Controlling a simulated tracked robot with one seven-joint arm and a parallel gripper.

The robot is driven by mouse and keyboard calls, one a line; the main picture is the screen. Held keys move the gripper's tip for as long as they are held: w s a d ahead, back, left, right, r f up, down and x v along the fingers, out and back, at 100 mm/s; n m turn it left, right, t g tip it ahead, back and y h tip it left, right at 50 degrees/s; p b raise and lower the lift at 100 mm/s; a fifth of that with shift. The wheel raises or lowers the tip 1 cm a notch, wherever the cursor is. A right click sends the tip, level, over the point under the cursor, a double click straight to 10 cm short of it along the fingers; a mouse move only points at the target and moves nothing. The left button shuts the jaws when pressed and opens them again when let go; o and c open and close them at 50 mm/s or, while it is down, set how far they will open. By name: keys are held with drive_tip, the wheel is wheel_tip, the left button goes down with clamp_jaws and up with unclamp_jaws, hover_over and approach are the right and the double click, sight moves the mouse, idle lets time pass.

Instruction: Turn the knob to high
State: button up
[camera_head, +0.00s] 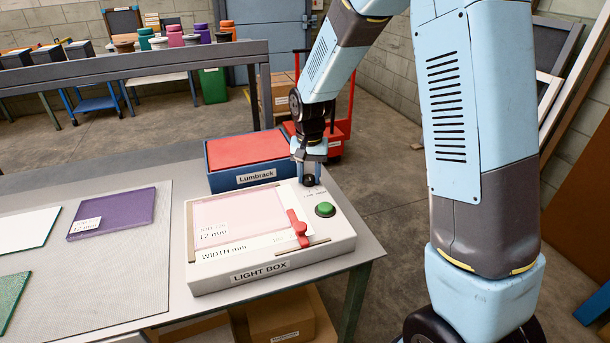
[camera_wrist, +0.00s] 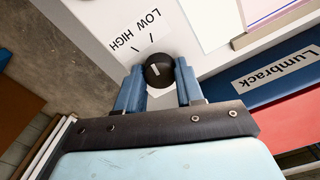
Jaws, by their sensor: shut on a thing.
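The black round knob (camera_wrist: 158,71) sits on the white top of the light box (camera_head: 272,272), at its back right corner. Beside it in the wrist view is a white label (camera_wrist: 138,32) with LOW and HIGH and two tick marks. The knob has a short pale mark on top; exactly which tick it points to is hard to tell. My gripper (camera_wrist: 159,82) is shut on the knob, one blue finger on each side. In the head view my gripper (camera_head: 309,170) points down over that corner and partly hides the knob and label.
A green button (camera_head: 325,209) and a red slider (camera_head: 298,228) are on the light box in front of the knob. The blue Lumbrack box (camera_head: 246,180) with a red top stands just behind. Purple (camera_head: 120,211), white and green sheets lie to the left.

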sight(308, 176)
drive_tip(key=n, duration=0.4)
drive_tip(key=shift+w+r, duration=0.1)
drive_tip(key=shift+w, duration=0.1)
drive_tip(key=shift+a+n, duration=0.15)
drive_tip(key=shift+n, duration=1.55)
drive_tip(key=shift+a, duration=0.1)
drive_tip(key=o, duration=1)
drive_tip(key=shift+s, duration=0.15)
drive_tip(key=shift+o, duration=0.2)
drive_tip(key=shift+r, duration=0.5)
wheel_tip(308, 176, up, 13)
drive_tip(key=shift+f, duration=0.2)
